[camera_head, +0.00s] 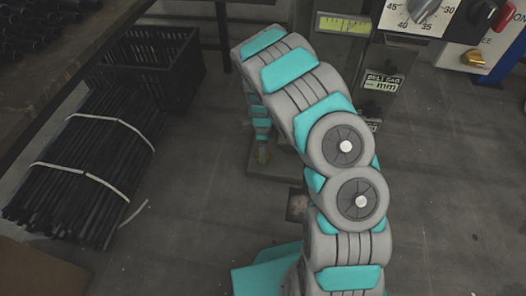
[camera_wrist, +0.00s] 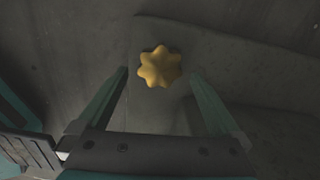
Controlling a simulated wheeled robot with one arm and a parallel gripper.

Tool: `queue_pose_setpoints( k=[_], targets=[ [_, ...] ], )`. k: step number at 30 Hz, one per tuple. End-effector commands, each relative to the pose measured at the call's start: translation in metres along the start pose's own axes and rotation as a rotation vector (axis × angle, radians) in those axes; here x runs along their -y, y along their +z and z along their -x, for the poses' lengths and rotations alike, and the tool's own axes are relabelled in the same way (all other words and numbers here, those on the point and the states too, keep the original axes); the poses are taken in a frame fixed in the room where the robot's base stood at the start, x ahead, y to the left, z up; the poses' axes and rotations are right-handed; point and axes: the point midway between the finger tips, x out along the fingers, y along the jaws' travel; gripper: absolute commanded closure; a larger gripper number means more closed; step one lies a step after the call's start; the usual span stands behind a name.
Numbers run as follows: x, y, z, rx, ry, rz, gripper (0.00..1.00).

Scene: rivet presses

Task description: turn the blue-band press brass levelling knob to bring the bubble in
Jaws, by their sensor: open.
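A brass lobed knob (camera_wrist: 159,67) sits just beyond and between the fingertips in the wrist view. My gripper (camera_wrist: 159,74) is open, one finger on each side of the knob, with visible gaps. In the head view my gripper (camera_head: 262,150) points down beside the middle press's base (camera_head: 272,172), mostly behind my arm; a bit of brass shows at its tips. A yellow-green level vial (camera_head: 343,25) shows above; I cannot make out its bubble clearly. The band of the press at my gripper is hidden.
A black crate (camera_head: 150,62) and strapped bundles of dark rods (camera_head: 85,170) lie on the left. A "BELT GAP mm" plate (camera_head: 383,82) stands behind my arm. The lower-right floor is clear.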

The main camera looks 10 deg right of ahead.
Motion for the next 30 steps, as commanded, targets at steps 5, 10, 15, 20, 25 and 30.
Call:
queue_pose_setpoints(
  k=[5, 10, 15, 20, 25, 30],
  targets=[
    [0.001, 0.0, 0.032, 0.0, -0.003, -0.001, 0.0],
    [0.001, 0.0, 0.048, 0.0, -0.003, -0.001, 0.0],
    [0.0, 0.0, 0.049, 0.0, -0.001, -0.001, 0.0],
    [0.0, 0.0, 0.048, 0.0, -0.001, -0.001, 0.0],
    [0.0, 0.0, 0.048, 0.001, -0.001, -0.001, 0.0],
    [0.0, 0.0, 0.048, 0.0, -0.001, -0.001, 0.0]
  ],
)
